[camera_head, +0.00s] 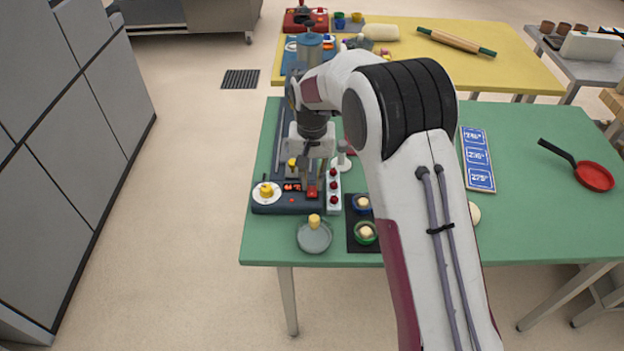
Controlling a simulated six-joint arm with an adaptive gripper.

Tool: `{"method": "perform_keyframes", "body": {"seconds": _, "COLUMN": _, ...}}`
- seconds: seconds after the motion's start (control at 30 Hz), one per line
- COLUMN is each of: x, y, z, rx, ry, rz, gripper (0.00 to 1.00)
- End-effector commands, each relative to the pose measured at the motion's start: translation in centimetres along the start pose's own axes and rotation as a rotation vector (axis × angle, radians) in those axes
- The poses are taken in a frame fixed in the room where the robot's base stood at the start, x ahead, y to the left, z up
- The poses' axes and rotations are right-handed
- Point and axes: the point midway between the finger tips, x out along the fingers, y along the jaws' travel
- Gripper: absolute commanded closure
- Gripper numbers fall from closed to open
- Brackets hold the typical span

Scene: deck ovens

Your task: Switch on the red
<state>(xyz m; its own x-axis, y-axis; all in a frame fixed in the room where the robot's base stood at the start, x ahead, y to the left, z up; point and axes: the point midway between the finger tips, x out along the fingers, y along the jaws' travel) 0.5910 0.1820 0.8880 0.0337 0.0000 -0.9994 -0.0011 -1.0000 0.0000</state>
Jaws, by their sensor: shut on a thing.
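A dark blue control unit (270,208) lies at the left end of the green table. On its front part are a red switch (312,194), a small display with red digits (292,187) and a white dial with a yellow knob (266,190). My gripper (312,187) points down over the unit and is shut on the red switch. Its fingers hide part of the switch, and I cannot tell the switch's setting. A white strip with several red buttons (333,190) sits just right of it.
A grey dish (314,238) with a yellow piece stands in front of the unit. A black mat (356,245) holds a blue and a green cup. A blue number board (477,158) and a red pan (594,177) lie right. My arm covers the table's middle.

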Motion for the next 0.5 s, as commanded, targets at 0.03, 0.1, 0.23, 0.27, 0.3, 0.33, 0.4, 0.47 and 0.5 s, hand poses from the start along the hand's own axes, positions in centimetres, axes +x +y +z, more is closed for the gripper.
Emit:
{"method": "perform_keyframes", "body": {"seconds": 0.03, "x": 0.10, "y": 0.30, "z": -0.12, "rx": 0.001, "ry": -0.003, "rz": 0.003, "gripper": 1.00}}
{"method": "perform_keyframes", "body": {"seconds": 0.1, "x": 0.10, "y": 0.29, "z": -0.10, "rx": 0.000, "ry": -0.005, "rz": 0.003, "gripper": 1.00}}
{"method": "perform_keyframes", "body": {"seconds": 0.23, "x": 0.09, "y": 0.27, "z": -0.08, "rx": 0.000, "ry": -0.005, "rz": 0.004, "gripper": 1.00}}
{"method": "perform_keyframes", "body": {"seconds": 0.27, "x": 0.09, "y": 0.27, "z": -0.08, "rx": 0.000, "ry": -0.005, "rz": 0.004, "gripper": 1.00}}
{"method": "perform_keyframes", "body": {"seconds": 0.3, "x": 0.08, "y": 0.27, "z": -0.08, "rx": 0.000, "ry": -0.004, "rz": 0.004, "gripper": 1.00}}
{"method": "perform_keyframes", "body": {"seconds": 0.33, "x": 0.08, "y": 0.26, "z": -0.07, "rx": 0.000, "ry": -0.004, "rz": 0.004, "gripper": 0.81}}
{"method": "perform_keyframes", "body": {"seconds": 0.4, "x": 0.08, "y": 0.23, "z": -0.06, "rx": 0.000, "ry": -0.004, "rz": 0.003, "gripper": 0.67}}
{"method": "perform_keyframes", "body": {"seconds": 0.47, "x": 0.06, "y": 0.18, "z": -0.05, "rx": -0.001, "ry": -0.004, "rz": 0.003, "gripper": 0.67}}
{"method": "perform_keyframes", "body": {"seconds": 0.5, "x": 0.05, "y": 0.15, "z": -0.04, "rx": -0.001, "ry": -0.004, "rz": 0.002, "gripper": 0.67}}
